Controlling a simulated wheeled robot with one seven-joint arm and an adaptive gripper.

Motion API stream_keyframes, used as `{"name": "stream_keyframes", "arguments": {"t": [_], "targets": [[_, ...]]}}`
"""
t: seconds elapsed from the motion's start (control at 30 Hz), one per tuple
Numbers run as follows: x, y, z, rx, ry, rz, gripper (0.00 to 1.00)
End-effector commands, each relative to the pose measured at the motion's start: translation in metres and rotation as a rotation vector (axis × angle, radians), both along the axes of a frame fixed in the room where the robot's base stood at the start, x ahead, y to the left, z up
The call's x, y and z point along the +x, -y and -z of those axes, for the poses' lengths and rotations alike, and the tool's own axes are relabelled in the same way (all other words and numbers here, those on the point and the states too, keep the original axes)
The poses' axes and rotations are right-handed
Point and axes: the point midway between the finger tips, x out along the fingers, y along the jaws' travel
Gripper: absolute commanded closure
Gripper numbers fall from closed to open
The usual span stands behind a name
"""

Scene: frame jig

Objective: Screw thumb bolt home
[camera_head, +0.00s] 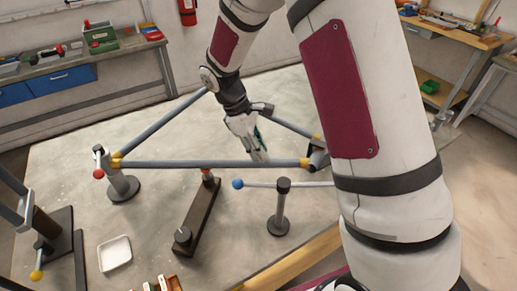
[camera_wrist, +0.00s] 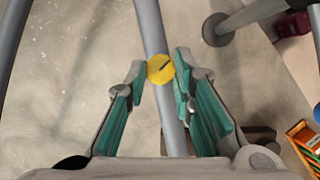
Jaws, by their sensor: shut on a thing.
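The thumb bolt shows in the wrist view as a round yellow head (camera_wrist: 160,69) with a dark line across it. It sits in front of a grey tube (camera_wrist: 150,25). My gripper (camera_wrist: 161,74) has its teal-lined fingers on both sides of the yellow head, shut on it. In the head view my gripper (camera_head: 259,153) points down at the long front tube (camera_head: 210,163) of the grey frame. The bolt is hidden there by the fingers, and its thread and depth do not show in either view.
The frame rests on posts with dark round bases (camera_head: 124,188). A blue-knobbed lever (camera_head: 238,184) and a dark block (camera_head: 195,222) stand close in front. A white tray (camera_head: 115,266) lies front left. A yellow-knobbed fixture (camera_head: 36,274) is at the left edge.

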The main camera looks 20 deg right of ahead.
Motion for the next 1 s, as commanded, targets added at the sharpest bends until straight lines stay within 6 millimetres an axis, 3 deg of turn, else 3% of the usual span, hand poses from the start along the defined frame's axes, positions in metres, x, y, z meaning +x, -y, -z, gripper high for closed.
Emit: {"name": "stream_keyframes", "arguments": {"t": [0.63,0.67,0.73,1.0], "targets": [[0.0001,0.0003,-0.0003,0.0,0.0,0.063,1.0],[0.0001,0.0003,-0.0003,0.0,0.0,0.063,0.7],[0.0001,0.0002,-0.0004,0.0,0.0,0.063,0.56],[0.0004,0.0003,-0.0004,0.0,0.001,0.061,0.56]]}}
